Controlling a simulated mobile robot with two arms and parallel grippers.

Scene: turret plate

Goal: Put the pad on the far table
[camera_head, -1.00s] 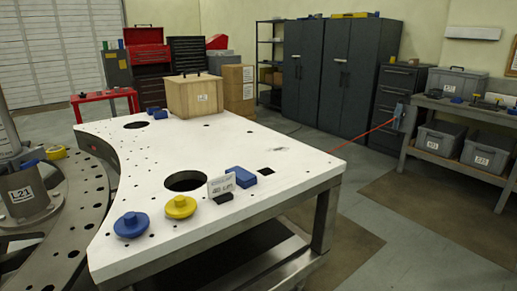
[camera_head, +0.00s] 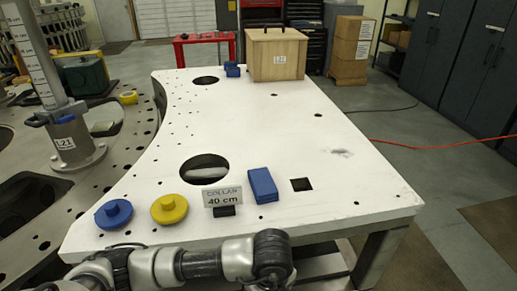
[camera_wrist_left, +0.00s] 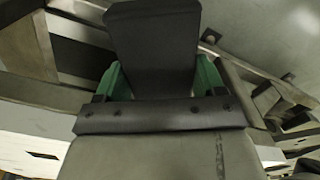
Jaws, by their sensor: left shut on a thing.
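In the left wrist view, a dark grey slab, which I take to be the pad (camera_wrist_left: 152,45), stands between the two green fingers of my left gripper (camera_wrist_left: 158,80). The gripper is shut on it. The slab's lower part is hidden behind a dark bar of the gripper. In the head view, an arm of mine crosses the bottom edge in front of the white table (camera_head: 270,130); its gripper is out of the picture. My right gripper is in neither view. A small red table (camera_head: 205,40) stands at the back; I cannot tell which table is the far one.
The white table bears a wooden box (camera_head: 277,55), a blue block (camera_head: 262,186), a blue knob (camera_head: 114,213), a yellow knob (camera_head: 169,208) and a "40 cm" sign (camera_head: 222,196). It has round holes and a square one. Floor is open at right; a red cable (camera_head: 440,143) crosses it.

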